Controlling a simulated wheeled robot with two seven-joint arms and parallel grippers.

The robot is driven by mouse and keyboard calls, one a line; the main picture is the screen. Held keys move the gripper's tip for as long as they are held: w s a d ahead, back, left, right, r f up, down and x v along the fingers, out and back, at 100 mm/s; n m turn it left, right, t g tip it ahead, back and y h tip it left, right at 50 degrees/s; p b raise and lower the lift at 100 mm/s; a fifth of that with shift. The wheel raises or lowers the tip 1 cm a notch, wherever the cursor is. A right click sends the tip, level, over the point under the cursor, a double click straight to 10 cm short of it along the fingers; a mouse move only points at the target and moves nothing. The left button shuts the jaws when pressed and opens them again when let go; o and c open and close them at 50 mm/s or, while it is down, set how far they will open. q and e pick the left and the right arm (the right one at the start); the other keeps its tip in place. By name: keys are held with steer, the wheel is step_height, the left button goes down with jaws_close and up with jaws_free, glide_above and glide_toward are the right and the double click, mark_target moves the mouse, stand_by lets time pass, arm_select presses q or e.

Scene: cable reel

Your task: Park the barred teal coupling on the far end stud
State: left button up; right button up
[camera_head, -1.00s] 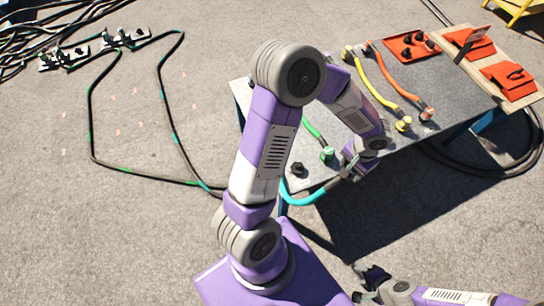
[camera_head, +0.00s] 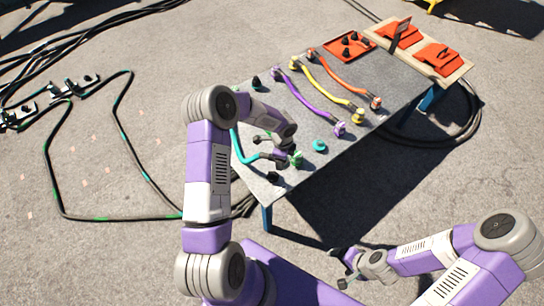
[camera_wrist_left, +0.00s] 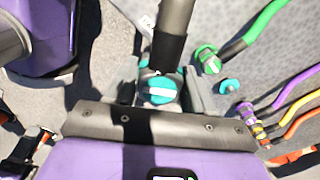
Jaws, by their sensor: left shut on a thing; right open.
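My left gripper (camera_head: 280,160) is shut on the teal coupling, over the near part of the grey table (camera_head: 375,75). In the left wrist view the teal coupling (camera_wrist_left: 160,93) shows a white bar across its face and sits between the fingers (camera_wrist_left: 160,90). Its teal cable (camera_head: 243,153) runs off to the left. I cannot tell which is the far end stud. My right gripper (camera_head: 347,268) is open and empty, off the table over the ground.
A green coupling (camera_head: 297,158) is close beside my left gripper. A loose-looking teal disc (camera_head: 319,145) lies right of it. Purple (camera_head: 315,105), yellow (camera_head: 330,90) and orange (camera_head: 345,78) cables lie across the table. A red tray (camera_head: 349,45) is at the far end.

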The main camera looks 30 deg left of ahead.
mark_target(272, 174)
arm_select(q)
steer(key=a+f+m+b, duration=0.1)
steer(key=f+m, duration=0.1)
steer(key=f, duration=0.2)
steer(key=a+f+m+b, duration=0.1)
steer(key=a+f+m, duration=0.1)
steer(key=f, duration=0.2)
steer(key=w+a+f+m+b, duration=0.1)
steer(key=f+m, duration=0.2)
steer(key=f, duration=0.2)
steer(key=shift+a, duration=0.35)
steer(key=shift+f+b, duration=0.6)
steer(key=shift+b, duration=0.2)
steer(key=shift+b, duration=0.35)
steer(key=shift+f+b, duration=0.45)
steer(key=shift+f, duration=0.05)
steer(key=o, duration=1.2)
steer(key=shift+o, duration=0.2)
steer(key=shift+r, duration=0.15)
step_height(272, 174, up, 7)
steer(key=p, duration=0.2)
steer(key=shift+r+p, duration=0.2)
steer(key=shift+p, duration=0.15)
